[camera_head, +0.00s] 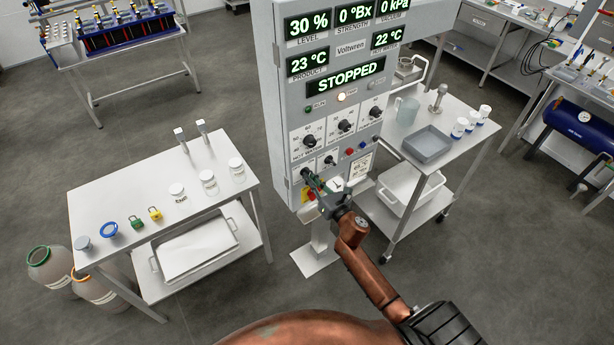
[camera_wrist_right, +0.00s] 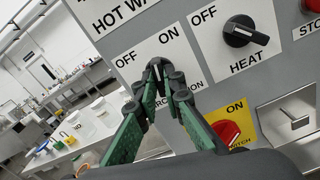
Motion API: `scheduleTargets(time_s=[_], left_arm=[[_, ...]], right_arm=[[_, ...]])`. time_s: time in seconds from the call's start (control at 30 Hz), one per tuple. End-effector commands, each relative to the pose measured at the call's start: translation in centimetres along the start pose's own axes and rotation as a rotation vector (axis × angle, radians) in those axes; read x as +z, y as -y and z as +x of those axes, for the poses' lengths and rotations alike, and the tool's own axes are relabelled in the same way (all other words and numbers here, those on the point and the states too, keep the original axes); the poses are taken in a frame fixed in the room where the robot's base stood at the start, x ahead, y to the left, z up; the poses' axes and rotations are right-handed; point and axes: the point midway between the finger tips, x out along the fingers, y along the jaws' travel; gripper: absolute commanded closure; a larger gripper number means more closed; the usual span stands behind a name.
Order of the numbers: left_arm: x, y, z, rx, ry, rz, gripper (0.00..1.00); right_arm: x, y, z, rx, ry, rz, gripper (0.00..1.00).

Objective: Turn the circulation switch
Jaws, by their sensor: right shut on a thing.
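The circulation switch sits on a white plate (camera_wrist_right: 150,52) marked OFF at left and ON at upper right, low on the grey control cabinet (camera_head: 268,85). My right gripper (camera_wrist_right: 160,72) has its green fingers closed together on the switch's dark knob. The fingertips hide most of the knob and part of the CIRCULATION label, so its exact angle is hard to tell. In the head view my right gripper (camera_head: 308,177) reaches the lower left of the cabinet front. My left gripper is in neither view.
The black HEAT knob (camera_wrist_right: 244,32) is right of the circulation plate. A red switch (camera_wrist_right: 228,132) on yellow is below, near my fingers. The display (camera_head: 346,78) reads STOPPED.

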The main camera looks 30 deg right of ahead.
Motion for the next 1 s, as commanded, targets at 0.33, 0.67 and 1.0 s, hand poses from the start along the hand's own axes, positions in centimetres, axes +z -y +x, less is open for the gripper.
scheduleTargets(time_s=[0.33,0.67,1.0], left_arm=[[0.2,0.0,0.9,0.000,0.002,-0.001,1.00],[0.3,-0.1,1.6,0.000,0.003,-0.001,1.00],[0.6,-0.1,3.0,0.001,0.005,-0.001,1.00]], right_arm=[[-0.4,0.2,-0.1,-0.002,-0.004,-0.072,1.00],[-0.2,0.0,-0.1,-0.001,-0.004,-0.180,1.00],[-0.4,0.2,-0.1,-0.001,-0.005,-0.320,1.00]])
